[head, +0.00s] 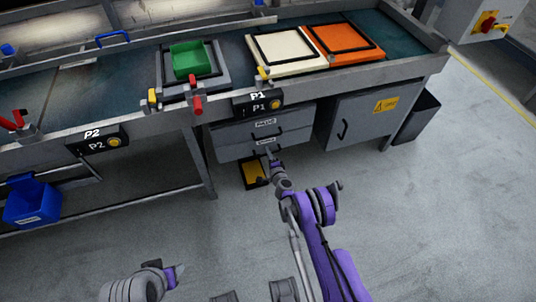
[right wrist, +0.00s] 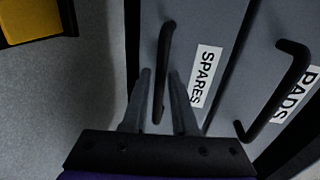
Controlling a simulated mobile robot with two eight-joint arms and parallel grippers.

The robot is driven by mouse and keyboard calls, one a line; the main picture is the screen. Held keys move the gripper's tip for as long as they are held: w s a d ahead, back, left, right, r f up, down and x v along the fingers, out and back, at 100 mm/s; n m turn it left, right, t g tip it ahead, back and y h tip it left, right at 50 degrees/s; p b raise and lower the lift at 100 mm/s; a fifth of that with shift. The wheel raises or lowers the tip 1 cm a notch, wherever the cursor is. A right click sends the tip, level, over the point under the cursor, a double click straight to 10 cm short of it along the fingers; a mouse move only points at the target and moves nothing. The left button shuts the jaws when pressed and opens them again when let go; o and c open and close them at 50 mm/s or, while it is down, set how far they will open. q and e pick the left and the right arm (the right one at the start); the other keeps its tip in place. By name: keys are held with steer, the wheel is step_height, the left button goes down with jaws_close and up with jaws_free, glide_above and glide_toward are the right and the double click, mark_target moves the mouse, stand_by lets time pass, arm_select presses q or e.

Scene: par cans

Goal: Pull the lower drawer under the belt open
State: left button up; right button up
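The lower drawer (head: 232,151) is grey, labelled SPARES, and sits under the belt below the drawer labelled PADS (head: 240,134). It looks closed, flush with the cabinet. In the right wrist view the lower drawer's front (right wrist: 215,30) carries a black bar handle (right wrist: 166,45). My right gripper (head: 269,152) is at this drawer front. In the right wrist view its fingers (right wrist: 160,75) are apart, one on each side of the handle, with gaps visible. My left gripper (head: 177,274) is low in the head view, away from the drawers; its fingers are unclear.
A grey cabinet door (head: 365,118) with a warning sticker is right of the drawers. A yellow, black-edged object (head: 251,170) lies on the floor below them. The belt (head: 120,77) above holds a green bin (head: 190,60). A blue bin (head: 33,203) is at left. Open floor lies in front.

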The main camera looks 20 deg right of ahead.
jaws_close()
stand_by(1.4)
